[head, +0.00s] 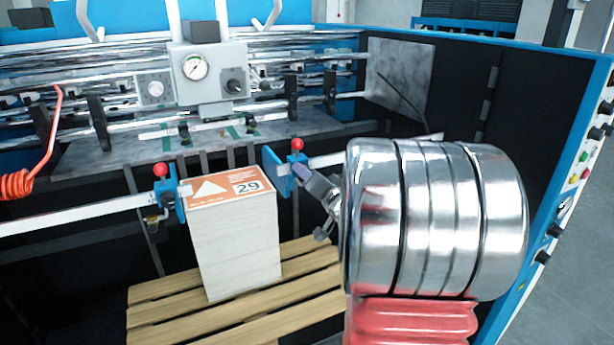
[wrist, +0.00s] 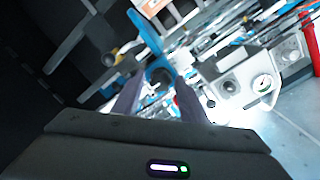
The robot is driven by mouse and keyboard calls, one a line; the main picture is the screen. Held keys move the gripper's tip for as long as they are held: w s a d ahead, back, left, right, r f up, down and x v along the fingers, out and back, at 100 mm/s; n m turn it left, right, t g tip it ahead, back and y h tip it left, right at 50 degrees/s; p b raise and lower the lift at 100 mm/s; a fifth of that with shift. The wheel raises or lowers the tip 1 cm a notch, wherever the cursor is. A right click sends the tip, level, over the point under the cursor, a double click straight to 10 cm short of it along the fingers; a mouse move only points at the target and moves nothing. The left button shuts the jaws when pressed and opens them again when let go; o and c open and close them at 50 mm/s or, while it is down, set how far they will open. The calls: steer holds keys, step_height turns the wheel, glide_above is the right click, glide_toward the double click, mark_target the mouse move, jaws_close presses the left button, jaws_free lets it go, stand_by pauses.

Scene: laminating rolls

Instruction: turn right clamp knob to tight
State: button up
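The right clamp (head: 278,172) is a blue bracket beside the paper stack (head: 240,240), topped by a red ball (head: 297,144). The left clamp (head: 168,196) is similar, with a small brass-coloured knob (head: 153,217) low on its left side. My gripper (head: 308,178) is at the right clamp, partly overlapping it; my wrist hides much behind it. In the wrist view, my gripper (wrist: 158,82) has its two fingers apart, with blue clamp parts (wrist: 150,38) beyond and between them. A dark and brass knob (wrist: 117,55) shows left of the fingers. I cannot tell its setting or any contact.
The stack stands on a wooden pallet (head: 170,300). A panel with a pressure gauge (head: 195,68) stands behind, with rollers around it. White bars (head: 80,213) run out to the clamps. The machine's blue side frame (head: 560,160) is at right.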

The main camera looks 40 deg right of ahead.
steer(key=shift+o, duration=0.3)
steer(key=v, duration=1.3)
steer(key=shift+s+a, duration=0.2)
steer(key=shift+s, duration=0.15)
steer(key=shift+w, duration=0.1)
